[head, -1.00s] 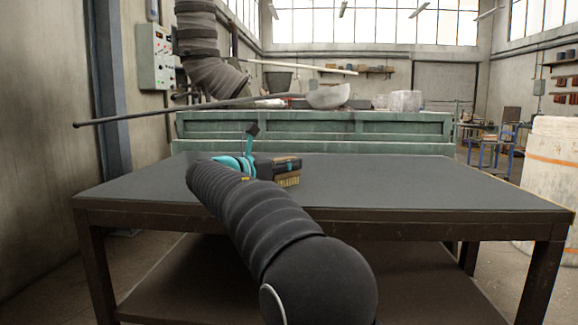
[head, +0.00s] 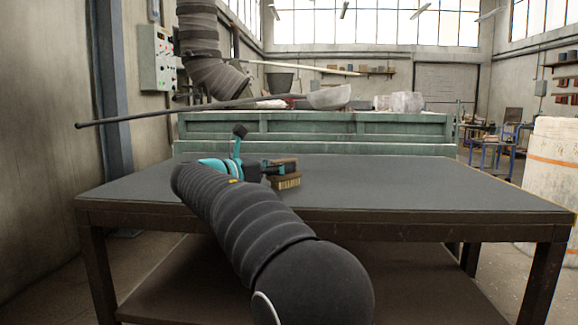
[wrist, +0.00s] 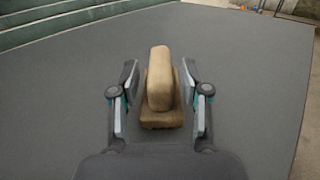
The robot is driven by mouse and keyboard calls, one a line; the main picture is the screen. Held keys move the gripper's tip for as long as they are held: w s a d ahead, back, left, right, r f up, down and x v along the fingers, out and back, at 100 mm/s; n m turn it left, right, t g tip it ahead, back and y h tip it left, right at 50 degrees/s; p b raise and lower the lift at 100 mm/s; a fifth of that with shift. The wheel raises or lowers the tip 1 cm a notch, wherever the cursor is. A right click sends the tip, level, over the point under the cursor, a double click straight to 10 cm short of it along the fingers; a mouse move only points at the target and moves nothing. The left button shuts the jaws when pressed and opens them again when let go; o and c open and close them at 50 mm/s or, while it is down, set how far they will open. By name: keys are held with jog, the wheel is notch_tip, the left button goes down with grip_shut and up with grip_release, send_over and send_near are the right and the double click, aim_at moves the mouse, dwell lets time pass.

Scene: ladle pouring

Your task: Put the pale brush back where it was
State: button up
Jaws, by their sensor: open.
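The pale brush (head: 286,182) stands on the grey table, its light bristles down and its wooden top partly covered by my gripper in the head view. In the wrist view the brush (wrist: 160,85) shows as a tan block with a raised handle. My gripper (head: 273,167) is open, with one finger on each side of the handle. In the wrist view a gap shows between each finger and the wood. My arm hides part of the table's left side.
The grey table top (head: 420,185) is clear to the right of the brush. Behind it stands a green bench (head: 320,135) with a large ladle (head: 328,97), its long handle reaching left. A pale drum (head: 552,190) stands at the right.

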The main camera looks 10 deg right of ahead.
jog(key=v, duration=0.8)
jog(key=shift+s+a, duration=0.15)
jog(key=shift+a, duration=0.15)
